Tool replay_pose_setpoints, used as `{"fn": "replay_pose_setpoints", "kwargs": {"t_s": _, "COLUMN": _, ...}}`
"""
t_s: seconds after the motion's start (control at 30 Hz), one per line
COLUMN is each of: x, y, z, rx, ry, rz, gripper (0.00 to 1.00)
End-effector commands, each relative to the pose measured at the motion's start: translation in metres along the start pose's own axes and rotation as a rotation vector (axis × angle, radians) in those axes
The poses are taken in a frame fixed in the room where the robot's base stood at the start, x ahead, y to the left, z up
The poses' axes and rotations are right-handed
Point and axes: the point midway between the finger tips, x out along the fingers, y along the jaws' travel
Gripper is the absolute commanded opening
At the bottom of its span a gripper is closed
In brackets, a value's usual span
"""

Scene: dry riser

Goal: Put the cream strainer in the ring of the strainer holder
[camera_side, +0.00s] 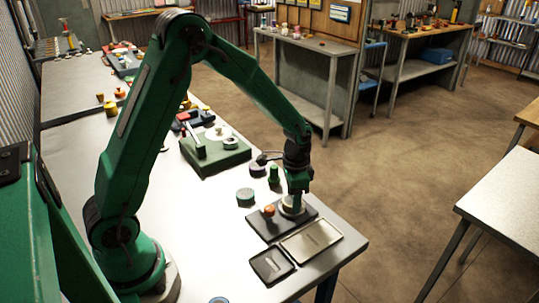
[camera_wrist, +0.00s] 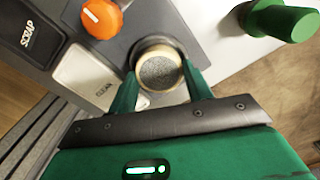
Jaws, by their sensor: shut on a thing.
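My gripper (camera_wrist: 158,84) has its two green fingers on either side of the cream strainer (camera_wrist: 158,72), a round cream rim around a grey speckled face. It is shut on the strainer. A dark round edge shows just behind the strainer, over a dark grey plate (camera_wrist: 120,45). In the side view my gripper (camera_side: 293,203) is low over the dark plate (camera_side: 262,232), with a pale round thing at its tips. I cannot tell whether the strainer touches the plate. Which thing is the strainer holder, and whether the dark edge is its ring, is unclear.
An orange knob (camera_wrist: 101,18) stands on the plate beside the gripper. Trays marked CLEAN (camera_wrist: 88,78) and SCRAP (camera_wrist: 30,38) lie alongside. A green fixture (camera_side: 215,158) is farther back. The table edge is close.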

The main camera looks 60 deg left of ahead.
Motion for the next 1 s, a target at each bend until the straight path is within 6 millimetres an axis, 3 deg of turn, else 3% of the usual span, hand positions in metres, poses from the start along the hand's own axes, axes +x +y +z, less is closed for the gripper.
{"fn": "replay_pose_setpoints", "kwargs": {"t_s": 0.43, "x": 0.0045, "y": 0.0001, "z": 0.0001, "rx": 0.0, "ry": -0.001, "rz": 0.0, "gripper": 0.26}}
{"fn": "replay_pose_setpoints", "kwargs": {"t_s": 0.47, "x": 0.0043, "y": 0.0001, "z": 0.0001, "rx": 0.0, "ry": -0.001, "rz": 0.0, "gripper": 0.55}}
{"fn": "replay_pose_setpoints", "kwargs": {"t_s": 0.53, "x": 0.0041, "y": 0.0001, "z": 0.0001, "rx": 0.0, "ry": -0.001, "rz": 0.0, "gripper": 0.69}}
{"fn": "replay_pose_setpoints", "kwargs": {"t_s": 1.0, "x": -0.0008, "y": -0.0002, "z": -0.0004, "rx": 0.0, "ry": 0.002, "rz": -0.001, "gripper": 0.71}}
